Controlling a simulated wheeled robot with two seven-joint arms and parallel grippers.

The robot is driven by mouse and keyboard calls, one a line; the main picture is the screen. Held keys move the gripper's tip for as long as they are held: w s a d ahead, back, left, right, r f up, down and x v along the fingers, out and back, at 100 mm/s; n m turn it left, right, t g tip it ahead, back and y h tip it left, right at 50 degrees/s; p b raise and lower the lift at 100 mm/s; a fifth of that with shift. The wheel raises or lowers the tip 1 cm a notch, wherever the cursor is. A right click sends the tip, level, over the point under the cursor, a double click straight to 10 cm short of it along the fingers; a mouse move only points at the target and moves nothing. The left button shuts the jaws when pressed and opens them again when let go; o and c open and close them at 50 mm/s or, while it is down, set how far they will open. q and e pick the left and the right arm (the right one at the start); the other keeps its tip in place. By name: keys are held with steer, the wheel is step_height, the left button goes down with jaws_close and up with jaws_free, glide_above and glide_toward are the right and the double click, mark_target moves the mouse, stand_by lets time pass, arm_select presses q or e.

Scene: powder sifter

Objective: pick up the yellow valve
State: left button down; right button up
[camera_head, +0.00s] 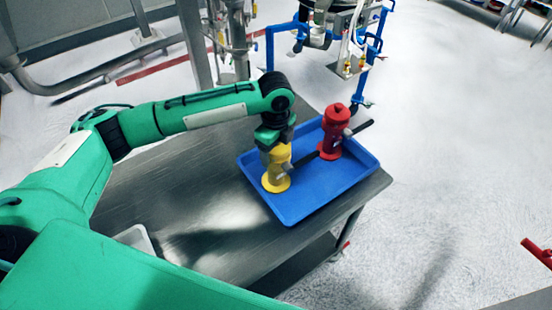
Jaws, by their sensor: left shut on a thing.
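The yellow valve (275,180) stands upright in the left part of the blue tray (310,210), with a dark handle sticking out to its right. My left gripper (275,148) comes down from above and is shut on the top of the yellow valve. The fingers are small and partly hidden at the valve's top. I cannot tell whether the valve's base touches the tray floor. My right gripper is not in view.
A red valve (332,133) with a dark handle stands in the tray, right of the yellow one. The tray lies on a metal table (205,205) near its right edge. A pale container (135,238) is at the table's left. Blue pipework (372,45) stands behind.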

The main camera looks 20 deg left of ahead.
arm_select(q)
steer(key=shift+r, duration=0.25)
